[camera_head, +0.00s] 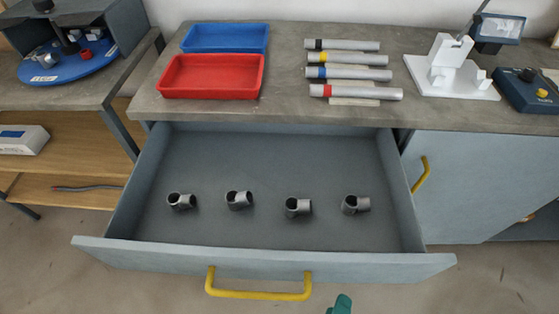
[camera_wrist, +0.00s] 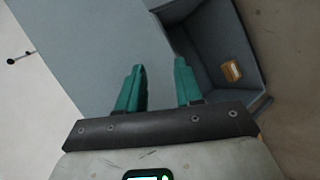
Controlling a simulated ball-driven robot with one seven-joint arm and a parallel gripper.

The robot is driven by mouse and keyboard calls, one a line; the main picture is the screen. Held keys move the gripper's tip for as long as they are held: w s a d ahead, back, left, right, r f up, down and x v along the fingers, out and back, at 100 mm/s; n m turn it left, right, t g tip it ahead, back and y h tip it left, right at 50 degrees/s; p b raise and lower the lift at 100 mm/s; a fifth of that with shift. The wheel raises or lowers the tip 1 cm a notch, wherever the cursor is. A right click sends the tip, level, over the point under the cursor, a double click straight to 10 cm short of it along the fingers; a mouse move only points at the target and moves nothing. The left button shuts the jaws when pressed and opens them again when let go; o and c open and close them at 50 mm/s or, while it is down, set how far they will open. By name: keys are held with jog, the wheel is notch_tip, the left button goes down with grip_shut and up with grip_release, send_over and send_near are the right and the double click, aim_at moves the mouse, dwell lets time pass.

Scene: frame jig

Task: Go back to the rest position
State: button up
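My gripper shows in the wrist view (camera_wrist: 158,88) with its two green fingers apart and nothing between them. In the head view only a green fingertip (camera_head: 341,305) shows at the bottom edge, in front of the open drawer and right of its yellow handle (camera_head: 258,292). The rest of the gripper is out of that view. In the wrist view the fingers stand in front of a grey-blue cabinet surface (camera_wrist: 95,45).
The open drawer (camera_head: 270,225) juts out below the worktop and holds several metal pipe fittings (camera_head: 298,207). Red (camera_head: 212,78) and blue (camera_head: 225,38) trays, several marked tubes (camera_head: 350,73) and a white stand (camera_head: 447,70) are on the worktop. Floor (camera_head: 500,285) is clear at lower right.

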jog(key=s+d+f+m+g+y+p, duration=0.1)
jog(key=d+m+g, duration=0.3)
jog(key=d, duration=0.4)
jog(key=s+d+f+m+g+y+p, duration=0.2)
jog(key=d+m+g+y, duration=0.2)
jog(key=d+m, duration=0.3)
jog(key=shift+s+d+f+g, duration=0.15)
jog(key=shift+d+f+g, duration=0.35)
jog(key=shift+d, duration=0.5)
